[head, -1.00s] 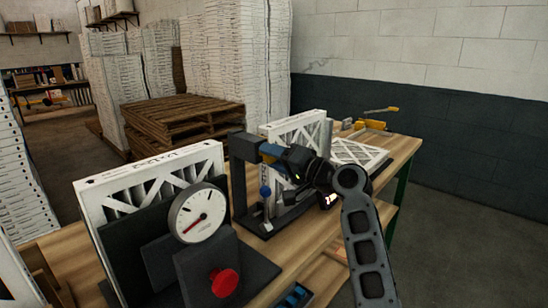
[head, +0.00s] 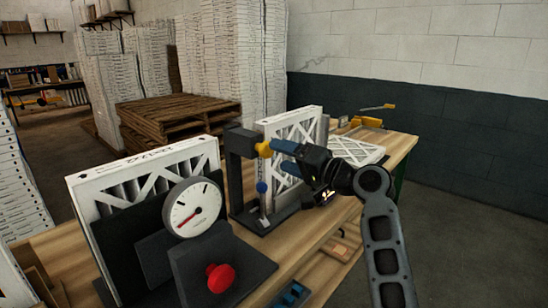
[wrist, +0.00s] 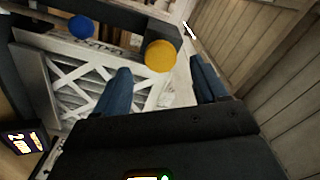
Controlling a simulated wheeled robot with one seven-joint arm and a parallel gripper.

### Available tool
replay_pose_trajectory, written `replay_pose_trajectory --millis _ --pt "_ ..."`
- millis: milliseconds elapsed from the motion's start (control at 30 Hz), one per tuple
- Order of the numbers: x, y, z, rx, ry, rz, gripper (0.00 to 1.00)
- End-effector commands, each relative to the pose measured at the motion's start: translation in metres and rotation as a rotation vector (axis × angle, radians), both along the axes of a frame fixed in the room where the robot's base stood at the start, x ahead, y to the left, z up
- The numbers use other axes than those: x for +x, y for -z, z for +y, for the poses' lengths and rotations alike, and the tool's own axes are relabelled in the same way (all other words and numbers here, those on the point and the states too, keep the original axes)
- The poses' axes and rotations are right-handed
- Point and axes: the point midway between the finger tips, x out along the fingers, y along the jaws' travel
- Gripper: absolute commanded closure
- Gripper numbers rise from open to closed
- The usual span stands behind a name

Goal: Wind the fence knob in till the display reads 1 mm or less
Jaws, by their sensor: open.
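A yellow knob (head: 264,149) sticks out near the top of a dark post (head: 240,165); it also shows in the wrist view (wrist: 160,56). My gripper (head: 274,158) is open, its blue fingers just right of the yellow knob and apart from it. In the wrist view the knob lies beyond and between the spread fingertips (wrist: 162,78). A small display (wrist: 25,140) with lit digits sits at the lower left of the wrist view, tilted and too blurred to read surely. No label shows which knob is the fence knob.
A blue knob (head: 262,187) stands below the yellow one. A white-faced dial (head: 194,208) and a red knob (head: 221,278) are nearer on the bench. White framed filters (head: 292,125) stand behind the post. A yellow clamp-like tool (head: 367,121) lies at the far end.

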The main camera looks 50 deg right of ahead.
Motion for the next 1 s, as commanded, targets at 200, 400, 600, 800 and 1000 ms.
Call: replay_pose_trajectory --millis 200,400,600,800,1000 --pt "-0.025 0.001 -0.001 0.0 0.001 0.001 0.28" --pt "-0.03 0.0 -0.001 0.001 -0.001 -0.001 0.28" --pt "-0.029 0.0 -0.001 0.001 -0.001 0.0 0.28" --pt "-0.029 0.0 -0.001 0.001 -0.001 0.0 0.28" --pt "-0.032 0.013 0.005 -0.01 0.01 0.018 0.28"
